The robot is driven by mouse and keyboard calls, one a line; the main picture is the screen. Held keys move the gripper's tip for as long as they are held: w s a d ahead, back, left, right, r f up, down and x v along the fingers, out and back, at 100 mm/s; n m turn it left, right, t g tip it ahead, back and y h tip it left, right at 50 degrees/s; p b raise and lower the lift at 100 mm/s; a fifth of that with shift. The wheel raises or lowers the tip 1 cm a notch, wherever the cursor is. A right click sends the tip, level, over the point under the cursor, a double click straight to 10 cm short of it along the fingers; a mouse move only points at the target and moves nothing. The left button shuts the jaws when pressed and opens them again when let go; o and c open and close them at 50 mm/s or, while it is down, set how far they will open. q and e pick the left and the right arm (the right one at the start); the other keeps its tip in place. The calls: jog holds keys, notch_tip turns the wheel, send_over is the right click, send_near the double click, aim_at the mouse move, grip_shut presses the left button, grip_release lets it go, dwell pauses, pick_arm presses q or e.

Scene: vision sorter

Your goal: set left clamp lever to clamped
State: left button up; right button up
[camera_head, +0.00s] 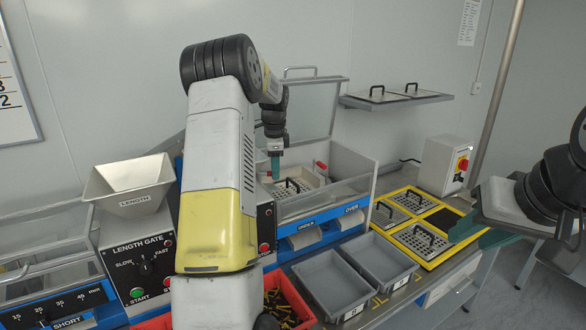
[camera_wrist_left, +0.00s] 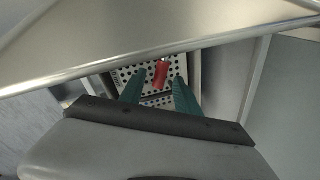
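A red clamp lever (camera_wrist_left: 160,74) shows in the left wrist view, standing over a perforated plate (camera_wrist_left: 127,76). My left gripper (camera_wrist_left: 156,84) has its two teal fingers apart, one on each side of the lever, with gaps visible. In the head view the left gripper (camera_head: 275,166) points down at the left side of the sorter's bin. Another red lever (camera_head: 320,168) stands at the right of the perforated plate there. The lever near my left gripper is mostly hidden in the head view. My right gripper (camera_head: 520,245) is at the right edge, its teal fingers apart and empty.
A raised clear lid (camera_head: 315,100) stands behind the bin, and a metal edge (camera_wrist_left: 150,62) crosses the left wrist view. Two grey trays (camera_head: 330,282) sit in front. A yellow rack (camera_head: 427,262) holds perforated plates at the right. A hopper (camera_head: 130,185) stands at the left.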

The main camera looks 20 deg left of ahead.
pick_arm(q)
jog(key=shift+f, duration=0.1)
grip_shut()
jog(key=w+n, duration=0.1)
jog(key=n, duration=0.1)
jog(key=w+a+n, duration=0.1)
jog(key=n, duration=0.1)
jog(key=shift+a+n+g+y, duration=0.1)
jog(key=shift+n+g+y, duration=0.2)
jog(key=shift+n, duration=0.1)
grip_release()
